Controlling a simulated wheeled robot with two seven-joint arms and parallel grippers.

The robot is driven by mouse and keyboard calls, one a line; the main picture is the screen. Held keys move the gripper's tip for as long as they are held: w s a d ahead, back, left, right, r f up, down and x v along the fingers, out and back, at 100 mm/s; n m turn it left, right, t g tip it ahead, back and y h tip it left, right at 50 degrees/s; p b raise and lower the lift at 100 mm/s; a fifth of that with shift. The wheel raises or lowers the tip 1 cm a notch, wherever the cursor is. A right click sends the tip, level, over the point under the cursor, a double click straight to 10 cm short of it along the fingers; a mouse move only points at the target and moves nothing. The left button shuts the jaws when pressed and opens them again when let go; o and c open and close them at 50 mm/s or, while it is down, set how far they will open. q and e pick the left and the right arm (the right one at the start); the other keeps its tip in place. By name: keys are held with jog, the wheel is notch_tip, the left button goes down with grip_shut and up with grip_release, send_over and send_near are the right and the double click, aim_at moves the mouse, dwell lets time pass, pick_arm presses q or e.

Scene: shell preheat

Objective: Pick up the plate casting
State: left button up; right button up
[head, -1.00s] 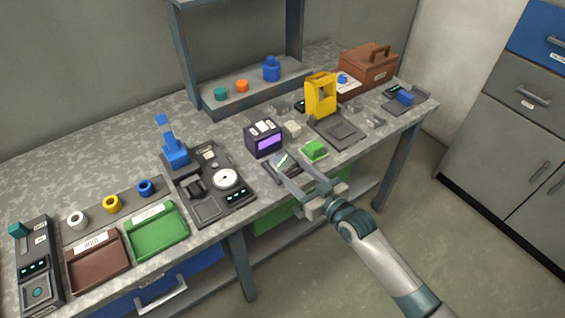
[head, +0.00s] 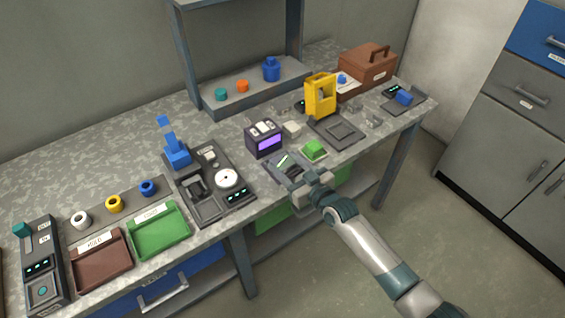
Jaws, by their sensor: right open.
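My right gripper (head: 291,174) is open at the front edge of the bench, its fingers over a small dark holder (head: 272,168). A thin flat grey piece with a pale strip (head: 283,160) lies at that holder, just beyond the fingertips; it looks like the plate casting, but it is small and partly covered by the gripper. I cannot tell whether the fingers touch it. My left gripper is not in view.
A dial station (head: 226,179) is to the left. A yellow frame (head: 320,95) stands behind a dark flat plate (head: 338,132).

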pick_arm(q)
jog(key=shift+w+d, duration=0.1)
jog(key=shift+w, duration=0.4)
pick_arm(e)
jog(key=c, duration=0.9)
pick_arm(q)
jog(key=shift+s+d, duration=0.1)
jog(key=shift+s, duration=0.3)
pick_arm(e)
jog(key=shift+r, duration=0.1)
